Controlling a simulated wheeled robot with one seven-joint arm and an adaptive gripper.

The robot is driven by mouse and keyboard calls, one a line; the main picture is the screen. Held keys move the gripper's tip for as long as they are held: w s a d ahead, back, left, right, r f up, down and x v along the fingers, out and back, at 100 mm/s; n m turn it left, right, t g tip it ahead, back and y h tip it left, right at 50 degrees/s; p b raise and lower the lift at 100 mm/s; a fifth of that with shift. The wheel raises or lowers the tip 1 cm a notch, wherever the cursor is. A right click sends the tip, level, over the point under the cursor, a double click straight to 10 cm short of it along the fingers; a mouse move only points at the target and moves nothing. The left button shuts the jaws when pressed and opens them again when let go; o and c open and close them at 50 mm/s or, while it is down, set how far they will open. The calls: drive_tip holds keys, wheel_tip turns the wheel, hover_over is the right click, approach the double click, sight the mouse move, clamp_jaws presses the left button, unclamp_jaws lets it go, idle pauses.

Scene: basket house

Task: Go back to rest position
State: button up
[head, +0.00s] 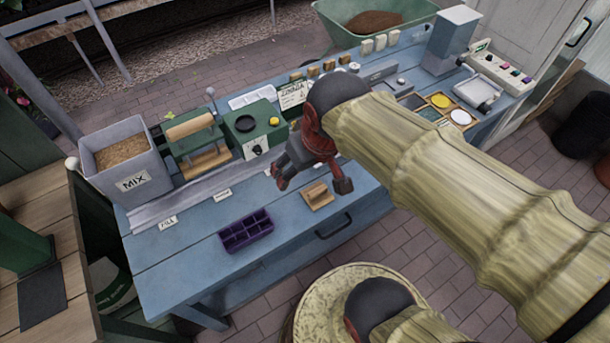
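My gripper (310,182) is dark grey and red, at the end of my bamboo-coloured arm. It hangs over the middle of the blue workbench (190,255). Its two fingers are spread apart and nothing shows between them. A small wooden block on a flat base (317,196) is just below the fingers in the picture; the height gap between them is hard to judge. A purple compartment tray (245,232) sits on the bench, left of and nearer than the gripper, and its cells look empty.
Coloured dishes (440,101) and a grey dispenser (452,40) stand at right. The bench's front left is clear.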

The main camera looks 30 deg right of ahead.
drive_tip(key=shift+t, duration=0.6)
drive_tip(key=s, duration=0.1)
drive_tip(key=s+a+r, duration=0.2)
drive_tip(key=shift+s+r, duration=0.1)
drive_tip(key=shift+s, duration=0.3)
idle(0.4)
